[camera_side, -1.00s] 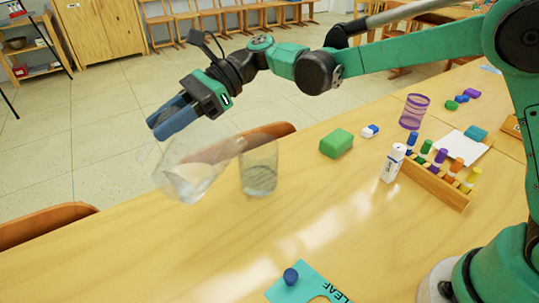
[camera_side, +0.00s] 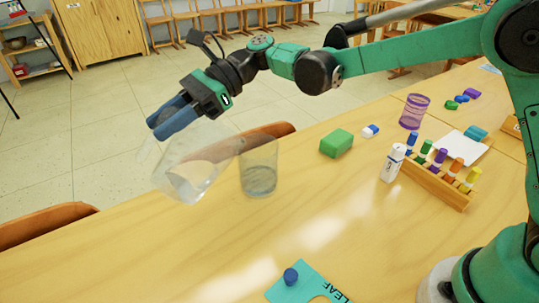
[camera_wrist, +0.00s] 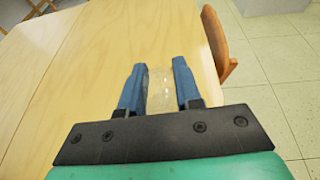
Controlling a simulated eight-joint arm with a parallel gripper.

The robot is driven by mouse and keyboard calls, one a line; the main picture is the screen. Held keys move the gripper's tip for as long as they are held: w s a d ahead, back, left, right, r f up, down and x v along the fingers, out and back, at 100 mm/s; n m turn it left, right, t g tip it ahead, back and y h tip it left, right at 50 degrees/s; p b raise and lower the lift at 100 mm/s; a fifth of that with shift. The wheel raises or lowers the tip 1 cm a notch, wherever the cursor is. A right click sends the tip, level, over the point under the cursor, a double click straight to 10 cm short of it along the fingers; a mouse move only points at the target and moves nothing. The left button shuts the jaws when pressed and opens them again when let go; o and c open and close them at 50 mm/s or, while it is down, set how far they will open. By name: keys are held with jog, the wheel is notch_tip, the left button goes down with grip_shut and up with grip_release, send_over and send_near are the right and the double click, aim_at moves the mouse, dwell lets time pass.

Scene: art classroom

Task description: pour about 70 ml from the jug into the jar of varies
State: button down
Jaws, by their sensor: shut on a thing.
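My gripper (camera_side: 172,117) is shut on the clear jug (camera_side: 188,172) near its upper part. The jug is tilted toward the right, with its top end beside the jar's rim, and clear liquid shows low inside it. The clear jar (camera_side: 259,178) stands upright on the table just right of the jug. Some clear content seems to show in the jar's lower part; its exact level is hard to tell. In the wrist view, the blue fingers (camera_wrist: 160,88) stand on either side of the transparent jug (camera_wrist: 160,98), and the jar cannot be made out.
A green block (camera_side: 336,143), a white bottle (camera_side: 393,163), a rack of coloured markers (camera_side: 437,184) and a purple mesh cup (camera_side: 413,111) stand to the right. A blue knob-like piece (camera_side: 290,277) sits on a teal sheet (camera_side: 310,284) in front.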

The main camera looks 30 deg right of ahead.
jog(key=a+f+h, duration=0.9)
jog(key=f, duration=0.1)
jog(key=shift+s+a+f+t+h, duration=0.15)
jog(key=shift+s+f+t+h, duration=0.15)
dwell(0.4)
